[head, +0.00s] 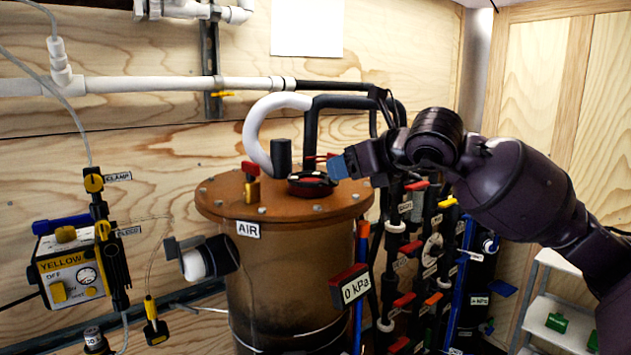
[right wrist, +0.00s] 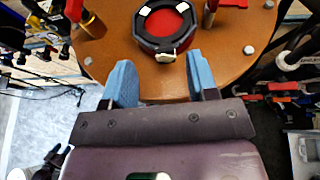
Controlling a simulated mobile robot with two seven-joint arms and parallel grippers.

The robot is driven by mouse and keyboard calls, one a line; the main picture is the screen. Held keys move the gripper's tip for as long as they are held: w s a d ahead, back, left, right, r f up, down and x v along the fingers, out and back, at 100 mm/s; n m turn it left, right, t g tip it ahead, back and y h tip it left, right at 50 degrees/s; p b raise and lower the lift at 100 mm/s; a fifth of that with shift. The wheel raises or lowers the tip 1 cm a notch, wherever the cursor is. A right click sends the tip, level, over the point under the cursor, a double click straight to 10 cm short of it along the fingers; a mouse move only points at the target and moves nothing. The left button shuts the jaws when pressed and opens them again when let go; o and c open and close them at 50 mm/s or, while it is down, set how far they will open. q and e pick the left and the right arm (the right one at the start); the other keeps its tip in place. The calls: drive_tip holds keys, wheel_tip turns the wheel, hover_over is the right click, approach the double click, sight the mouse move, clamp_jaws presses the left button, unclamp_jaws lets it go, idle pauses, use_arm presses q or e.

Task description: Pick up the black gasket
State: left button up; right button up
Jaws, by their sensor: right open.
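A black ring with a red centre, which looks like the black gasket (head: 312,185), lies on the brown lid (head: 218,200) of the tank. In the right wrist view the black ring (right wrist: 141,38) shows beyond the fingertips, with pale tabs on its rim. My right gripper (head: 340,166) is just right of the ring and slightly above the lid. In the right wrist view, the blue fingers of my right gripper (right wrist: 161,72) are spread apart with nothing between them. The ring is ahead of the gap. My left gripper is not in view.
A black upright stub (head: 281,155) and a red-and-brass valve (head: 250,183) stand on the lid left of the ring. Thick white and black hoses (head: 257,130) arch behind it. Several coloured valves and pipes crowd the right side below my arm. A yellow box (head: 72,272) is at left.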

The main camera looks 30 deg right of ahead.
drive_tip(key=x, duration=0.3)
drive_tip(key=shift+w+d+f, duration=0.25)
drive_tip(key=shift+w+f, duration=0.05)
drive_tip(key=shift+f, duration=0.1)
drive_tip(key=shift+w+a+f+b, duration=0.15)
drive_tip(key=shift+w+b, duration=0.15)
drive_tip(key=shift+w, duration=0.15)
clamp_jaws()
drive_tip(key=shift+r, duration=0.6)
wheel_tip(320, 180, up, 19)
drive_tip(key=p, duration=0.2)
